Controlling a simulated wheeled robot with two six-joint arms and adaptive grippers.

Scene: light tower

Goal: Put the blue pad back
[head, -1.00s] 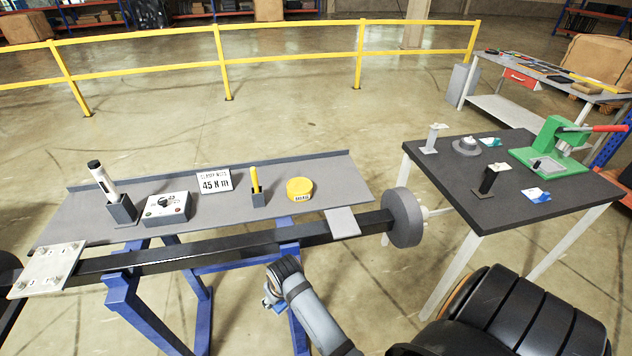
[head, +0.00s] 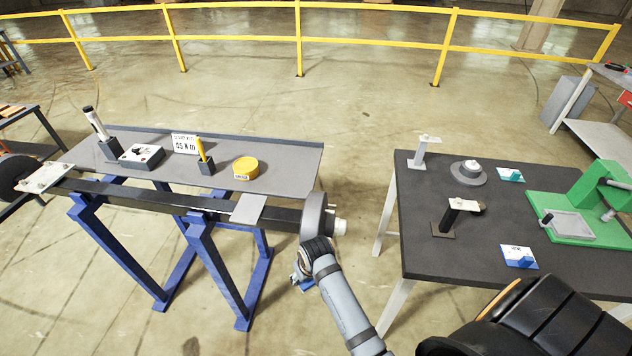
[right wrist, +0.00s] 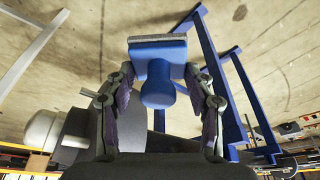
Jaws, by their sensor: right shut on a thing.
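In the right wrist view my right gripper (right wrist: 160,105) is shut on a blue pad (right wrist: 158,88). The pad has a rounded blue knob toward me and a flat plate with a grey face at its far side. In the head view my right gripper (head: 302,280) hangs low between the beam stand and the dark table (head: 415,220), with a bit of the blue pad (head: 307,286) showing. A white-and-blue card-like place (head: 518,257) lies at the dark table's front edge. A similar white-and-teal one (head: 510,175) lies farther back. My left gripper is not in view.
The beam's grey round flange (head: 314,216) with a pale stub is close to my right arm. The dark table also holds a black stand (head: 457,215), a grey round part (head: 468,172) and a green press (head: 590,205). Floor shows between the stand and the table.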

